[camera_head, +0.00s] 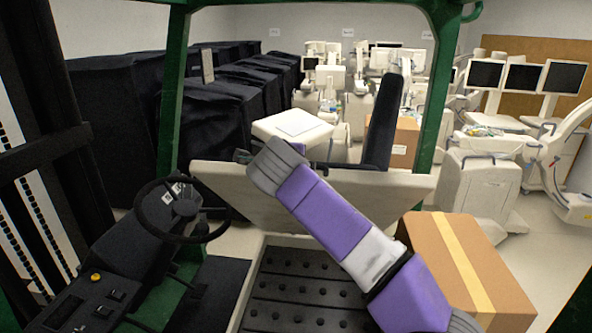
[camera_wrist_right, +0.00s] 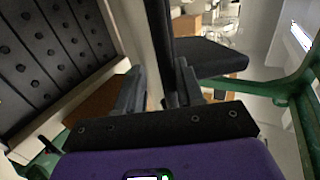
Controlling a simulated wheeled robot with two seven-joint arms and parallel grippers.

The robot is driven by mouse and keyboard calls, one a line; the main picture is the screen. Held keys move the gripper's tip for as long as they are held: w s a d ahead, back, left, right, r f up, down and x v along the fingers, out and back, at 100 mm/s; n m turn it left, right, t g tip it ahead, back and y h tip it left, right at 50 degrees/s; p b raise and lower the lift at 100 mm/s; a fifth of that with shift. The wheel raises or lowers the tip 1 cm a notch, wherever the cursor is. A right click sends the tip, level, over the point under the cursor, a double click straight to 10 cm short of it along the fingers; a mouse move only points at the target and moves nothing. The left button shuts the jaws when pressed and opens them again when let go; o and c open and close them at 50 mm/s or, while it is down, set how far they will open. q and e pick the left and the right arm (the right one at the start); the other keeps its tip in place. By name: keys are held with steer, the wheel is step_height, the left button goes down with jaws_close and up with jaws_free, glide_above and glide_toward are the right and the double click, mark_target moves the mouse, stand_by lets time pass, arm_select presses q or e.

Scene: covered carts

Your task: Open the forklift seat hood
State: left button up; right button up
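The forklift seat hood (camera_head: 215,184) is a beige panel tilted up and back, standing open over a black studded compartment (camera_head: 300,290). The dark seat (camera_head: 384,120) rises behind the panel, and it also shows in the wrist view (camera_wrist_right: 208,58). My right gripper (camera_head: 250,160) is at the upper left part of the panel, its grey body overlapping the panel's top edge. In the wrist view its two fingers (camera_wrist_right: 158,78) are apart. The beige panel is close to the left finger; contact is not clear. My left gripper is not in view.
A steering wheel (camera_head: 182,210) and control console (camera_head: 95,292) stand at the left. Green posts (camera_head: 174,90) frame the cab. A taped cardboard box (camera_head: 455,255) is at the right, close to my right arm. Covered carts (camera_head: 235,100) and medical machines (camera_head: 490,170) fill the background.

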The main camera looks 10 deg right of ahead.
steer(key=v, duration=0.7)
steer(key=shift+s+a, duration=0.15)
steer(key=shift+s, duration=0.1)
